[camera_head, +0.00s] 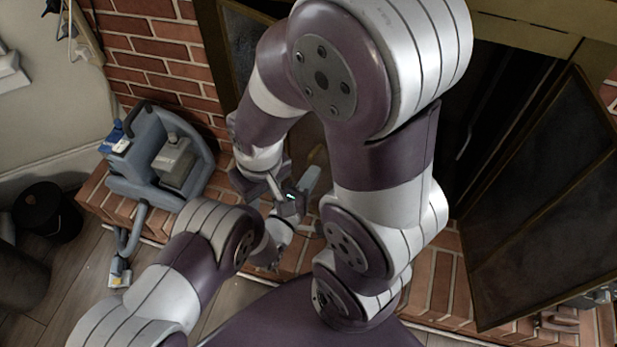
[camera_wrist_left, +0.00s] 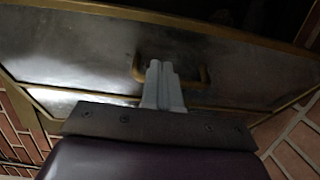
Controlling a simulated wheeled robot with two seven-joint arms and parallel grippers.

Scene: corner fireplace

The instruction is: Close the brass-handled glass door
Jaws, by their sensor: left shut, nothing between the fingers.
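The brass-handled glass door (camera_wrist_left: 85,55) fills much of the left wrist view, dark and smoky inside a brass frame. Its brass handle (camera_wrist_left: 204,78) is a U-shaped bar. My left gripper (camera_wrist_left: 160,68) is shut and empty, with its fingertips over the handle in that view; I cannot tell whether they touch. In the head view a dark glass panel (camera_head: 243,38) stands at the left of the fireplace opening, mostly behind my arm. My left gripper (camera_head: 309,180) is below it, near the hearth. My right gripper (camera_head: 270,184) is just left of it, partly hidden; its jaws are unclear.
Another glass door (camera_head: 550,215) stands swung out at the right. The dark firebox (camera_head: 495,90) shows between the panels. My two arms crowd the middle.

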